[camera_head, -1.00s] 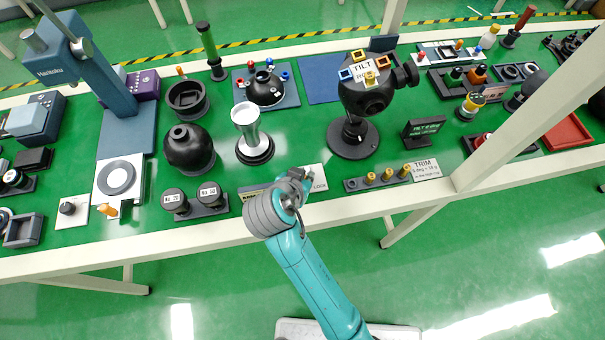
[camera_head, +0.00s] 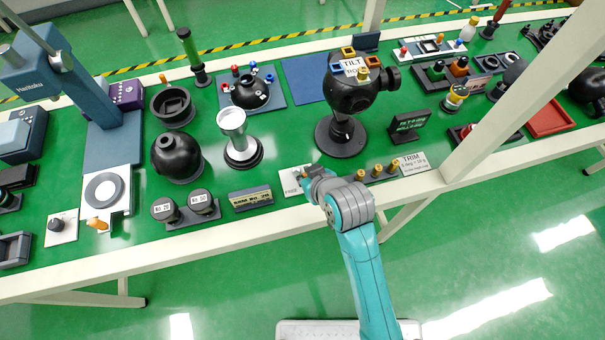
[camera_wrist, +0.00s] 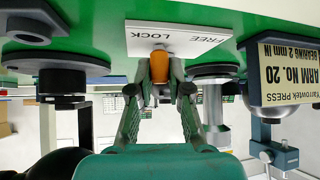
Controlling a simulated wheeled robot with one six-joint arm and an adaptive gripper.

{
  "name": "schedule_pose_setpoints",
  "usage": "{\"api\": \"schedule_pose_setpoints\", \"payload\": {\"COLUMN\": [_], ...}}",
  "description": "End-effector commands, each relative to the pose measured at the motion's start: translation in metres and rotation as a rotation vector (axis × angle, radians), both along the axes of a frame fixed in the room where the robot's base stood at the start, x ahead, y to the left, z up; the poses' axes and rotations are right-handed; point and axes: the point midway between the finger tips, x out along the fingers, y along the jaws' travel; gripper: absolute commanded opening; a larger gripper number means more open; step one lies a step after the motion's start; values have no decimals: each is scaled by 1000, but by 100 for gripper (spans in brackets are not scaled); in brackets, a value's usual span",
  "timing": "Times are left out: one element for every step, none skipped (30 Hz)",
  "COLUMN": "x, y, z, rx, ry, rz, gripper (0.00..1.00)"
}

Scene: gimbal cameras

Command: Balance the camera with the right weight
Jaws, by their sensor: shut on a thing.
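The black ball-shaped camera (camera_head: 352,90) with a "TILT HOLD" label and coloured squares sits on a round black stand (camera_head: 341,140). Brass-topped trim pieces (camera_head: 378,170) stand in a dark rack beside the "TRIM" card (camera_head: 412,163). My gripper (camera_head: 310,172) is low at the front edge, over the right part of the "FREE / LOCK" plate (camera_head: 291,187). In the wrist view, which is upside down, my gripper (camera_wrist: 159,78) is shut on an orange knob (camera_wrist: 159,64) at the FREE / LOCK plate (camera_wrist: 180,38). The knob's lower part is hidden.
A dark display (camera_head: 410,122) with green text stands right of the camera stand. An "ARM No. 20" block (camera_head: 250,198) and two labelled round weights (camera_head: 184,208) lie left of the gripper. A silver cup-topped post (camera_head: 236,135) stands behind. A white upright (camera_head: 500,110) is at right.

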Motion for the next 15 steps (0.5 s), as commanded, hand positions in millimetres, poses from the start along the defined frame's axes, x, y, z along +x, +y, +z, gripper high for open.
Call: {"api": "schedule_pose_setpoints", "payload": {"x": [2,2,2,2,2,3,3,3,3,3,3,3,3,3,3], "y": [-2,-2,-2,-2,-2,-3,-3,-3,-3,-3,-3,-3,-3,-3,-3], "z": [0,0,0,0,0,0,0,0,0,0,0,0,0,0,0], "rx": [0,0,0,-1,0,-1,-1,-1,-1,-1,-1,-1,-2,-1,-1], "ry": [-1,-1,-1,0,0,0,1,1,1,0,0,0,0,0,0], "rz": [18,31,47,57,66,77,83,89,96,100,103,105,107,108,110], "gripper": [0,0,0,0,0,0,0,0,0,0,0,0,0,0,0]}}
